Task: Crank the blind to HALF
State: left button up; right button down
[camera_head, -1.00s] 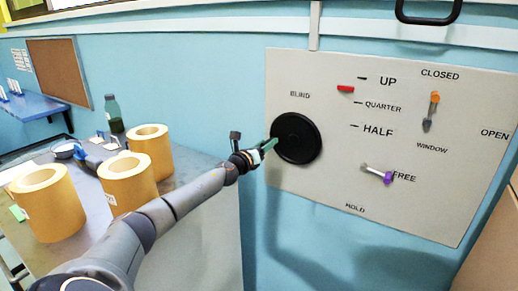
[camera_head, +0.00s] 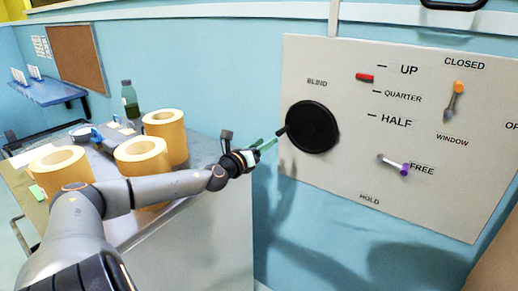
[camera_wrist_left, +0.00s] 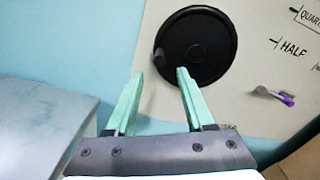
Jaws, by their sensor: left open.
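The black round blind crank (camera_head: 312,127) is on the grey panel (camera_head: 345,185) under the word BLIND. Its small knob (camera_head: 282,131) sticks out at the disc's left edge; it also shows in the left wrist view (camera_wrist_left: 159,59). The red pointer (camera_head: 365,77) stands between the UP and QUARTER marks, above HALF. My left gripper (camera_head: 267,145) is open and empty just left of the disc. In the left wrist view its green fingers (camera_wrist_left: 160,75) point at the disc, with the knob ahead between their tips. My right gripper is not in view.
An orange-handled WINDOW lever (camera_head: 455,100) and a purple-tipped lever (camera_head: 393,165) beside FREE are on the panel. Cream paper rolls (camera_head: 165,135) and a green bottle (camera_head: 130,100) stand on the table (camera_head: 190,212) at left.

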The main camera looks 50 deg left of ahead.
pick_arm(q)
jog(key=shift+v, duration=1.1)
jog(key=shift+s, duration=0.1)
